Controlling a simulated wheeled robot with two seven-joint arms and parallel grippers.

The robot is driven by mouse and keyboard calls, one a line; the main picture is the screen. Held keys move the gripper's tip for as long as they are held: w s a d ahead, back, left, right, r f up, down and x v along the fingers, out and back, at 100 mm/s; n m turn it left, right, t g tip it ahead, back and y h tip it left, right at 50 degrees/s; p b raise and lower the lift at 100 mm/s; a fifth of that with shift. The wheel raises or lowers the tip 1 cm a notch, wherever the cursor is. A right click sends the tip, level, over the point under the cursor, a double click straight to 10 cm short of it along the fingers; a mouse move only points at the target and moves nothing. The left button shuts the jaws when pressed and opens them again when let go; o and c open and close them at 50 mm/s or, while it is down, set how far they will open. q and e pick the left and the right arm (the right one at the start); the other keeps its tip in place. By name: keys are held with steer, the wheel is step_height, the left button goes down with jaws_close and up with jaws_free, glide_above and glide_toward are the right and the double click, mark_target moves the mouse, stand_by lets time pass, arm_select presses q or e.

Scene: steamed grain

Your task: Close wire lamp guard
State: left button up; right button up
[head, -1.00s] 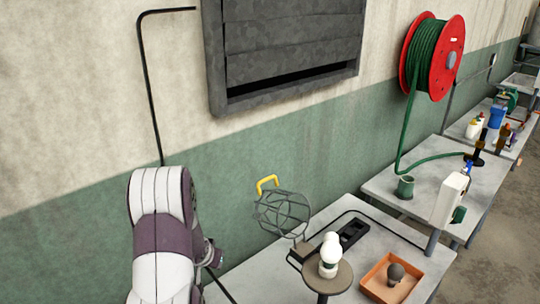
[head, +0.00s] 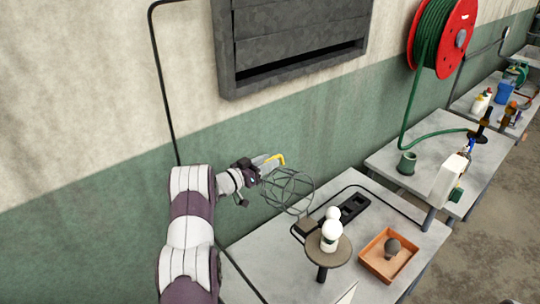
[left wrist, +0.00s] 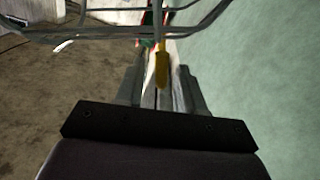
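The wire lamp guard (head: 290,188) is a round grey wire cage with a yellow handle (head: 280,158). It stands swung open at the back edge of the near table, beside the white bulbs (head: 332,231) on a round stand (head: 326,257). My left gripper (head: 267,163) is at the handle. In the left wrist view the yellow handle (left wrist: 162,68) lies between the fingers, with guard wires (left wrist: 100,30) across the top. Whether the fingers press on the handle is not clear. My right gripper is not in view.
The near table (head: 265,255) also bears an orange tray (head: 388,256) with a dark bulb and a black slotted holder (head: 354,208). The green-and-white wall runs close behind the guard. Further tables and a red hose reel (head: 443,38) are at the right.

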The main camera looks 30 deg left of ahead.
arm_select(q)
steer(key=shift+w+d+r, duration=0.1)
steer(key=shift+w+d, duration=0.1)
steer(key=shift+w, duration=0.3)
steer(key=shift+w+f, duration=0.2)
steer(key=shift+w, duration=0.15)
steer(key=shift+s+d+r, duration=0.1)
jaws_close()
steer(key=shift+d+r, duration=0.1)
steer(key=shift+d, duration=0.05)
